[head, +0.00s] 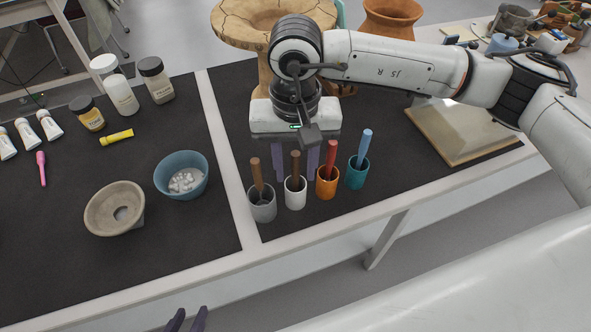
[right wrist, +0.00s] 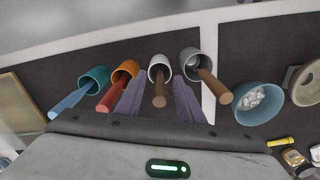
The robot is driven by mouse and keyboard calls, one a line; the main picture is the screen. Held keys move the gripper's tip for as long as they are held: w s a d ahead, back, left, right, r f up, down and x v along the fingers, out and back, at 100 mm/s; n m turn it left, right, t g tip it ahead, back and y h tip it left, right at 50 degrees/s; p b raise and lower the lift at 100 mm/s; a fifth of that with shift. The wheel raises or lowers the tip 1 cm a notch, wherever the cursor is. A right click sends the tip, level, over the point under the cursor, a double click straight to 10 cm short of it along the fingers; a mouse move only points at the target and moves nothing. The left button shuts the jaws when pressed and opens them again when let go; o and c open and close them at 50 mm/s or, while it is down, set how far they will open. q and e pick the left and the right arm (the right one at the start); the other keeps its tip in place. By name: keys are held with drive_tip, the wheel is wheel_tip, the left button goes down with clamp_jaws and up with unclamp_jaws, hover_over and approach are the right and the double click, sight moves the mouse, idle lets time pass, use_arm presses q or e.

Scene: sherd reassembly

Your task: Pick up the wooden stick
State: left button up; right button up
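Two brown wooden-looking sticks stand in cups in the head view. One stick (head: 257,172) leans in the grey cup (head: 262,207), and the other stick (head: 295,163) stands in the white cup (head: 295,197). My right gripper (head: 295,158) is open and empty, with purple fingers pointing down behind the cups. In the right wrist view its fingers (right wrist: 159,100) lie on either side of the white cup's stick (right wrist: 160,95), apart from it. The grey cup's stick (right wrist: 218,90) is outside the fingers. My left gripper (head: 187,320) is open and empty at the bottom edge.
A red stick (head: 331,155) in an orange cup (head: 327,187) and a blue stick (head: 364,145) in a teal cup (head: 356,177) stand close on the right. A blue bowl (head: 182,163) and a beige bowl (head: 100,215) are on the left. A framed board (head: 432,138) lies at the right.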

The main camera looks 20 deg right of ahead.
drive_tip(key=shift+f, duration=0.55)
clamp_jaws()
drive_tip(key=shift+r, duration=0.1)
wheel_tip(320, 180, up, 10)
drive_tip(key=shift+b, duration=0.4)
